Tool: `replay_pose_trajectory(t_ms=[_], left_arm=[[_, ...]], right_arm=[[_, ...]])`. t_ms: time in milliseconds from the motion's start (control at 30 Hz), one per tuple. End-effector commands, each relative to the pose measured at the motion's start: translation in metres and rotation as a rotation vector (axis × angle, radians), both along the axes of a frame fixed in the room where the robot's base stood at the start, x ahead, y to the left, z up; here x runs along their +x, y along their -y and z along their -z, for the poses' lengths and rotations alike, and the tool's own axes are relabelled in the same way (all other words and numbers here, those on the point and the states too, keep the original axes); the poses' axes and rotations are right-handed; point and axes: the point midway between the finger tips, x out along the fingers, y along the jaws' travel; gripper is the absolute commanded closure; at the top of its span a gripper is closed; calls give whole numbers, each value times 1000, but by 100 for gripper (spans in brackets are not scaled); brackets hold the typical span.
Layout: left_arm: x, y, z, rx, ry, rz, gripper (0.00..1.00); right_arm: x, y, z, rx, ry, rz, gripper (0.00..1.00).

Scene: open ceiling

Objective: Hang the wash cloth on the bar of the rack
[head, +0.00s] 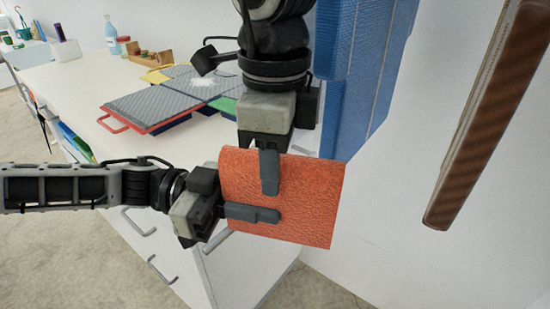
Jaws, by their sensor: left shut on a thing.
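The orange wash cloth (310,200) is spread out flat in the middle of the head view, in front of the white cabinet. My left gripper (252,213) comes in from the left and is shut on the cloth's lower left part, one finger lying across its front. My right gripper (269,172) comes down from above with one finger over the cloth's upper part. Its other finger is hidden, so I cannot tell whether it grips the cloth. I cannot clearly make out the rack's bar; a short pale rod (219,241) shows just below my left gripper.
A white counter (60,85) with handles on its front stands behind my arms. It holds grey mats (158,104), a blue bottle (111,35) and a wooden holder (150,57). A blue textured panel (362,60) stands behind the cloth. A brown slatted piece (480,130) is at the right.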

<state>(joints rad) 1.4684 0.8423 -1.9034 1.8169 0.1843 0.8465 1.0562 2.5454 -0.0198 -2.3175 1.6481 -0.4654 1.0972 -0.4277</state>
Motion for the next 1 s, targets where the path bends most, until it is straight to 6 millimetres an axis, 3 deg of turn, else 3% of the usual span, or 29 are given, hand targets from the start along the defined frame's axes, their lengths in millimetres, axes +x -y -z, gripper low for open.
replay_pose_trajectory(t_ms=[33, 100, 133, 533, 1000], left_arm=[[-1, 0, 0, -1, 1, 5, 100], [-1, 0, 0, -1, 1, 5, 75], [-1, 0, 0, -1, 1, 5, 69], [2, -9, 0, -1, 1, 0, 69], [23, -98, 1, 0, 1, -1, 69]], right_arm=[[1, 1, 0, -1, 3, 0, 88], [1, 1, -1, -1, 4, 0, 88], [1, 1, -1, -1, 4, 0, 88], [1, 0, -1, 0, 2, 0, 88], [1, 0, 0, 0, 2, -1, 88]])
